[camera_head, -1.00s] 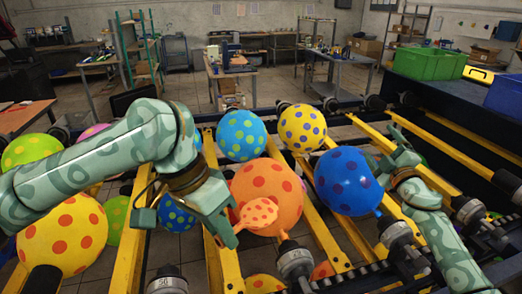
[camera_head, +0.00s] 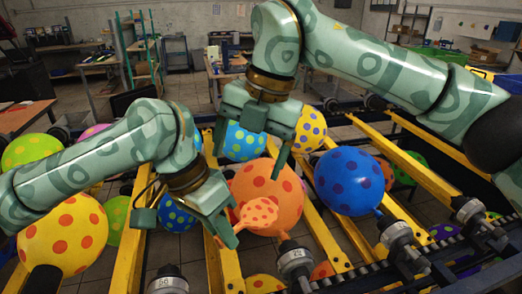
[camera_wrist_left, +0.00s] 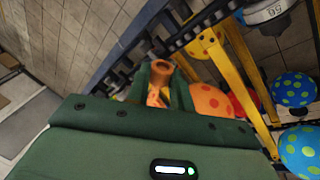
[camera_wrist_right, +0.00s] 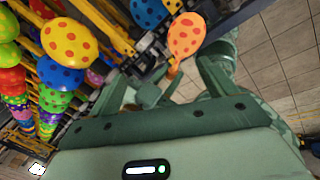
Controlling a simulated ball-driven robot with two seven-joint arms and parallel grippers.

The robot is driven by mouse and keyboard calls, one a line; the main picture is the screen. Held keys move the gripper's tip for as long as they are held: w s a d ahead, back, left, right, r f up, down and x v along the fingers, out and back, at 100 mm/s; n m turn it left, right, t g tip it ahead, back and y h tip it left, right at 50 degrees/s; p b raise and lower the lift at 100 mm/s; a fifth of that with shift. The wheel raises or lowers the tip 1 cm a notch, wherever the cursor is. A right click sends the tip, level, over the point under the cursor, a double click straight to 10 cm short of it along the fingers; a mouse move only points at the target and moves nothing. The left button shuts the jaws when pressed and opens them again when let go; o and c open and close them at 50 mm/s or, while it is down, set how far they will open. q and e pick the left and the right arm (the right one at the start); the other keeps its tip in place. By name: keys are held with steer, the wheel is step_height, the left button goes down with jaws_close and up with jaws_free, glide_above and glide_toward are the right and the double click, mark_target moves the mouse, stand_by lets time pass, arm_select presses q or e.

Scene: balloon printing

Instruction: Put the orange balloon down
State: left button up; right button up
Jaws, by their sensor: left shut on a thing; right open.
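A small, limp-looking orange balloon with red dots (camera_head: 258,214) is held in my left gripper (camera_head: 226,230), which is shut on its neck end. The orange neck (camera_wrist_left: 158,88) shows between the fingers in the left wrist view. The balloon also shows in the right wrist view (camera_wrist_right: 186,35). My right gripper (camera_head: 250,163) is open and empty, pointing down above and behind the small balloon. In the head view it overlaps a large orange balloon with red dots (camera_head: 285,188), which stands behind the small one. I cannot tell whether the right gripper touches it.
A blue balloon (camera_head: 346,180) stands to the right on a nozzle. A yellow balloon (camera_head: 62,235) is at the left and a light blue one (camera_head: 241,142) behind. Yellow rails (camera_head: 128,262) run between them. A green crate (camera_head: 433,55) stands at the back right.

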mark_target(255, 207)
steer(key=shift+m+h, duration=0.6)
steer(key=shift+h, duration=0.3)
steer(key=f, duration=0.7)
steer(key=d+f, duration=0.1)
steer(key=f, duration=0.3)
steer(key=shift+f, duration=0.25)
arm_select(q)
steer(key=shift+o, duration=0.2)
arm_select(e)
steer(key=shift+s+a, duration=0.1)
steer(key=c, duration=0.9)
arm_select(q)
steer(key=o, duration=0.9)
steer(key=shift+o, duration=0.2)
